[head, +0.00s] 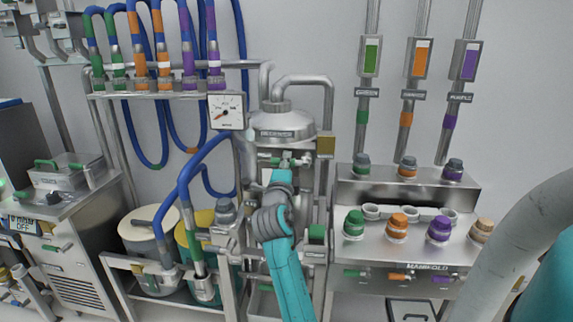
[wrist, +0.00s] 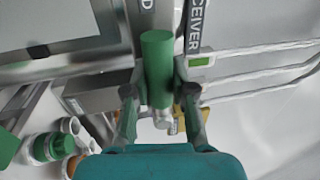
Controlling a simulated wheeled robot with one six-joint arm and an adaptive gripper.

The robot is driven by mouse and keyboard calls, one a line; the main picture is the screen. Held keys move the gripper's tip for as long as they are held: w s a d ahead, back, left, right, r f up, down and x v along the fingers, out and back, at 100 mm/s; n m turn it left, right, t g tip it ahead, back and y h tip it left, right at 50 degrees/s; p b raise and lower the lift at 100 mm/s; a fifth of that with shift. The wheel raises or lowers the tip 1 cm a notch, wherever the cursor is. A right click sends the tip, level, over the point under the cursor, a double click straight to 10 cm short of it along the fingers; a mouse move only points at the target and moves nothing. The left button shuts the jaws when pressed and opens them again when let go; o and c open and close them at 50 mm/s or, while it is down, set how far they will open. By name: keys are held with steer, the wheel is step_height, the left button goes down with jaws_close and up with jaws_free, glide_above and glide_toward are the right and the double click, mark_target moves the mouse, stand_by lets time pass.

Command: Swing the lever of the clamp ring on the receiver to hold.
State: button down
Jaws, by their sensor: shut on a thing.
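The receiver (head: 282,125) is a steel domed vessel in the middle of the head view. In the wrist view the lever (wrist: 157,65) of the clamp ring is a green cylinder, with part of a label ending in "D" and the word "RECEIVER" above it. My gripper (wrist: 158,78) has one finger on each side of the green lever and is shut on it. In the head view my gripper (head: 284,164) is at the front of the receiver, and my arm hides most of the lever and part of the ring. The lever's exact position on the ring cannot be told.
A manifold panel (head: 405,235) with coloured knobs stands to the right. A gauge (head: 226,111) is just left of the receiver. Blue hoses (head: 180,190) hang at the left above drums in a frame. Steel pipes flank the receiver closely.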

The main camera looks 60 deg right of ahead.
steer(key=c, duration=0.9)
jaws_free()
steer(key=shift+c, duration=0.2)
steer(key=shift+a, duration=0.1)
steer(key=v, duration=1.1)
steer(key=shift+s+a, duration=0.25)
steer(key=shift+a, duration=0.1)
steer(key=shift+f, duration=0.1)
